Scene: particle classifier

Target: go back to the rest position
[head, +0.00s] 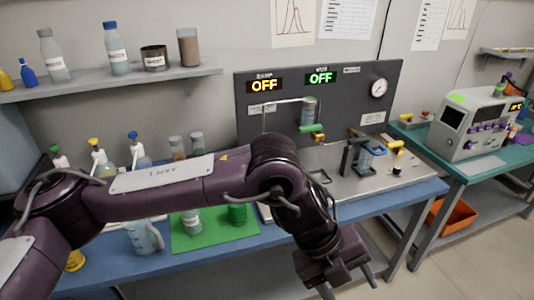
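My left arm comes in from the left and reaches across the front of the blue bench (405,203). My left gripper (348,285) hangs past the bench's front edge, over the floor, at the lower right of centre. Its two fingers are apart, with nothing seen between them. My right gripper is not in view. The dark classifier panel (345,98) stands at the back, with two displays reading OFF. A vial (308,110) is mounted on the panel above a green handle (311,129).
A green mat (215,243) holds a jar (191,222) and a green container (237,214). A beaker (144,236) stands left of it. Bottles stand behind my arm, partly hidden. A grey instrument (470,125) sits on the right bench, above an orange bin (452,217). Floor is clear at lower right.

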